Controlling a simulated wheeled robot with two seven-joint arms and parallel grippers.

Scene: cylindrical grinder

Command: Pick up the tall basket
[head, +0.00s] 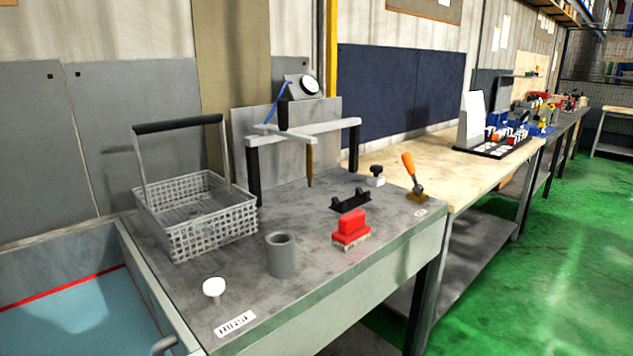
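The tall basket (208,234) is a grey wire-mesh basket with a high upright handle that ends in a black grip bar (178,124). It stands upright on the left part of the grey metal bench top (320,245), close to the edge of the blue basin. Neither of my grippers shows in the head view.
A grey cup (281,255), a white knob (214,288) and a red-handled brush (352,229) stand right of and in front of the basket. A gauge stand (302,130) rises behind. A blue basin (80,318) lies left.

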